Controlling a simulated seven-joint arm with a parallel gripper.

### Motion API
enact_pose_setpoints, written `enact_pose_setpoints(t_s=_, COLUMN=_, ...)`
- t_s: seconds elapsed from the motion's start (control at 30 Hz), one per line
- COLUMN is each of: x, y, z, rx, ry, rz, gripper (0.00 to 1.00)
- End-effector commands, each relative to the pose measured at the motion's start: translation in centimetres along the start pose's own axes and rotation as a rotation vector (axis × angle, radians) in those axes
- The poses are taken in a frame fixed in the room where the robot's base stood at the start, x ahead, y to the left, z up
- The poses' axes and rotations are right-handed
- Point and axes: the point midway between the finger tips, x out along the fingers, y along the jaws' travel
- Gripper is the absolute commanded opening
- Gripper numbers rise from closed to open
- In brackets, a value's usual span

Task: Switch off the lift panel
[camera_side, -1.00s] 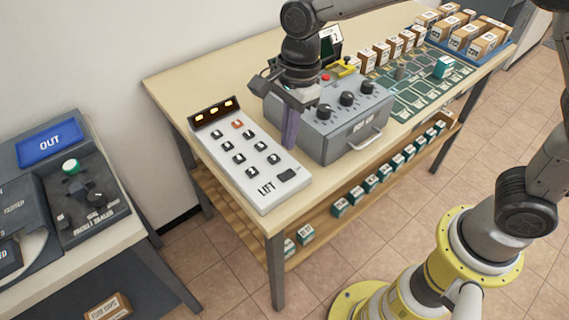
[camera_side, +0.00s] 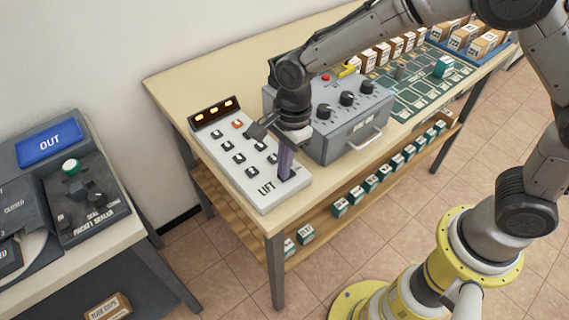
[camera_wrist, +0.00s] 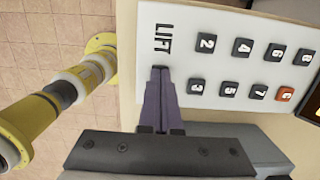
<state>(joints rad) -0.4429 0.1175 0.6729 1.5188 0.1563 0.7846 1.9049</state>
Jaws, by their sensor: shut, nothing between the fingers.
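The lift panel (camera_side: 225,150) is a white slab with black keys, one orange key and the word LIFT, lying on the table's near left end. It also shows in the wrist view (camera_wrist: 225,18). Its display (camera_side: 214,113) glows orange at the far end. My gripper (camera_side: 286,177) is shut and empty, pointing down over the near right corner of the panel, where the dark switch is now hidden behind the fingers. In the wrist view the fingertips (camera_wrist: 160,71) are just beside the word LIFT. I cannot tell whether they touch the panel.
A grey control box (camera_side: 347,118) with black knobs and a handle stands close to the right of the panel. Behind it are a green mat (camera_side: 410,92) and several small boxes. A side bench (camera_side: 90,240) with an OUT sign stands at the left.

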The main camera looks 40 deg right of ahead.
Motion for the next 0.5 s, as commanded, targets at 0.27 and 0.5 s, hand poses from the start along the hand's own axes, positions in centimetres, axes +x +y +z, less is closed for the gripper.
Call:
enact_pose_setpoints(t_s=0.27, x=0.46, y=0.10, z=0.04, rx=0.001, ry=0.001, rz=0.004, gripper=0.00)
enact_pose_setpoints(t_s=0.5, x=0.36, y=0.16, z=-0.69, rx=0.004, ry=0.004, rz=0.007, gripper=0.00)
